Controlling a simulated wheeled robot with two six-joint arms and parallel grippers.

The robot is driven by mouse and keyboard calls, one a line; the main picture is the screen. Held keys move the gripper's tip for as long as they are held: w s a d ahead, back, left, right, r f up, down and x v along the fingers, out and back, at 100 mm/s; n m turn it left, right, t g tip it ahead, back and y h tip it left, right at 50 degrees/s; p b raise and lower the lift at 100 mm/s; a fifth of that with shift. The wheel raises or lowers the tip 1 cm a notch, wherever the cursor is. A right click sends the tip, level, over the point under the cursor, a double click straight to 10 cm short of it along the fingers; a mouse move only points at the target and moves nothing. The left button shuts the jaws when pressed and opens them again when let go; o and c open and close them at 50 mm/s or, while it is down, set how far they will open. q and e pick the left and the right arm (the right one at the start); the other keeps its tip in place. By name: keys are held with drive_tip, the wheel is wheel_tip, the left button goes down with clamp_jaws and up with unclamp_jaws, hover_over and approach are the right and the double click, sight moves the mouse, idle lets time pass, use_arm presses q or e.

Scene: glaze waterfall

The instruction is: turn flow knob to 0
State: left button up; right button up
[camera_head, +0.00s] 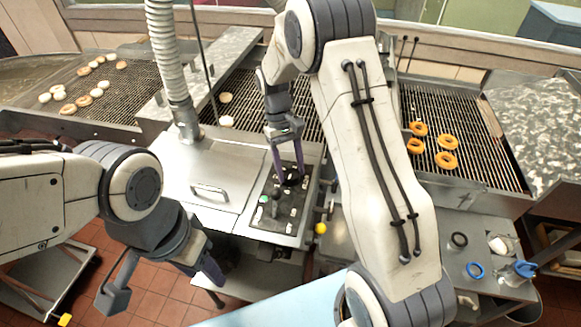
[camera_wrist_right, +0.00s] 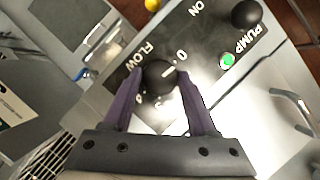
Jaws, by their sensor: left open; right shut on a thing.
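The black flow knob (camera_wrist_right: 158,76) sits on the dark control panel (camera_wrist_right: 196,84), beside the FLOW label. My right gripper (camera_wrist_right: 160,84) is shut on the knob, with one purple finger on each side. A short white line on the knob points up and right, roughly toward the printed 0. In the head view my right gripper (camera_head: 290,176) reaches down to the panel, and its fingers partly hide the knob. My left gripper (camera_head: 212,270) is open and empty, low over the floor at the left, away from the panel.
The pump knob (camera_wrist_right: 246,14) and a lit green button (camera_wrist_right: 227,60) are on the same panel. A yellow ball-shaped knob (camera_head: 320,228) sits at the panel's right. Conveyor grates with doughnuts (camera_head: 447,160) lie behind. A steel lid with a handle (camera_head: 209,191) is left of the panel.

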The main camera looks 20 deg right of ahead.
drive_tip(key=shift+n+h, duration=0.3)
drive_tip(key=shift+n, duration=0.3)
drive_tip(key=o, duration=1.4)
drive_tip(key=shift+c, duration=0.2)
drive_tip(key=shift+w+a+r, duration=0.1)
drive_tip(key=shift+r, duration=0.05)
drive_tip(key=d+b+v, duration=0.1)
drive_tip(key=b+v, duration=0.2)
drive_tip(key=v, duration=0.7)
drive_tip(key=shift+a, duration=0.45)
